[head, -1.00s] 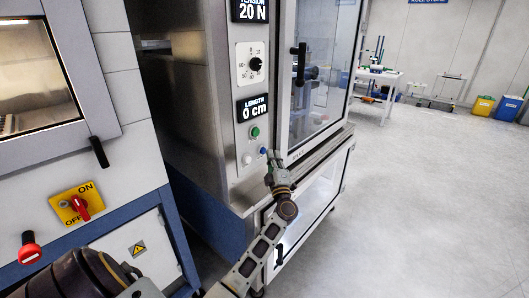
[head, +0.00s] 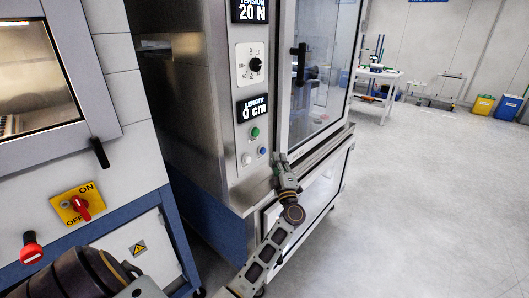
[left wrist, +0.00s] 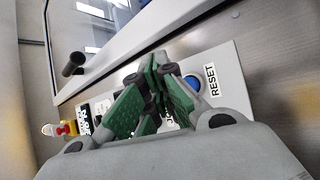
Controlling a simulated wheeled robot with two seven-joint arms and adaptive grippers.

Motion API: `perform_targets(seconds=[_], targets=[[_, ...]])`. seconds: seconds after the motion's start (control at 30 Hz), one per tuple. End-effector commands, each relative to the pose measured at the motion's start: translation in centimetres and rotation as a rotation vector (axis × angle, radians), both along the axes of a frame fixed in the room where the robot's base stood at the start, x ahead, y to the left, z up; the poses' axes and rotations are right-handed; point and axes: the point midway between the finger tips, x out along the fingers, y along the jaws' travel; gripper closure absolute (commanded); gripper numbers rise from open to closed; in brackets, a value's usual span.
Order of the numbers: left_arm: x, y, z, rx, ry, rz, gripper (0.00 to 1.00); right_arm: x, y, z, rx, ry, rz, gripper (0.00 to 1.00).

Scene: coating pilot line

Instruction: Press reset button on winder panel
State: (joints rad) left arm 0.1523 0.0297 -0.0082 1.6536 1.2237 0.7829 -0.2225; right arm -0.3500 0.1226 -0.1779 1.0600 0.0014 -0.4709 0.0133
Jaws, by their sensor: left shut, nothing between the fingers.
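The winder panel (head: 251,90) is a light strip on the steel cabinet, with displays reading 20 N and 0 cm. In the left wrist view the blue button (left wrist: 192,84) is beside the RESET label (left wrist: 212,79), partly behind my fingers. My left gripper (head: 280,158) is shut and empty, just right of the blue button in the head view, with a small gap. It also shows in the left wrist view (left wrist: 160,72). My right gripper is not in view.
A glass door with a black handle (head: 299,62) adjoins the panel. A red emergency button (head: 31,249) and a red switch on a yellow plate (head: 75,205) are on the left machine. The floor at right is clear.

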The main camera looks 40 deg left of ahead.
Motion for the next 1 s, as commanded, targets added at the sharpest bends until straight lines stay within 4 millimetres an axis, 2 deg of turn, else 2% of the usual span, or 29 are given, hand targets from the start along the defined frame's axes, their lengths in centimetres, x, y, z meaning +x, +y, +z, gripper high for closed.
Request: perform_targets(seconds=[0.43, 1.0], targets=[[-0.2, -2.5, 0.0, -0.002, 0.000, 0.000, 1.00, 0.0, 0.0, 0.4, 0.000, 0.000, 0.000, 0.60], [-0.2, -2.7, 0.0, 0.000, 0.000, 0.000, 1.00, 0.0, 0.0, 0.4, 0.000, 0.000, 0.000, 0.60]])
